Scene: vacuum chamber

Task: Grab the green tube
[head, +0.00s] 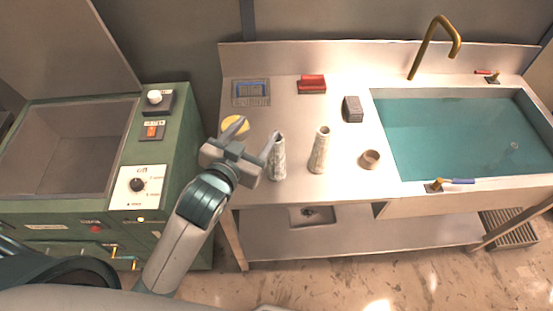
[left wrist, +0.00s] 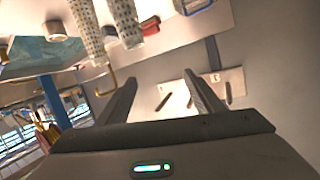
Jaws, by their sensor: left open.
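Two tall patterned tubes stand upright on the metal counter (head: 290,100). The left tube (head: 277,158) looks pale grey-green and the right tube (head: 320,150) looks cream; neither is plainly green. My left gripper (head: 251,138) is open and empty, just left of the left tube. One finger is close to that tube; whether they touch I cannot tell. In the left wrist view, two patterned tubes (left wrist: 124,24) (left wrist: 88,30) show at the top, outside the open jaws (left wrist: 159,78). My right gripper is not in view.
A yellow round object (head: 235,124) lies behind my left gripper. A small brown cup (head: 370,159), a dark block (head: 353,109) and a red object (head: 312,84) sit on the counter. A water-filled sink (head: 440,135) is at right, a green machine (head: 168,125) at left.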

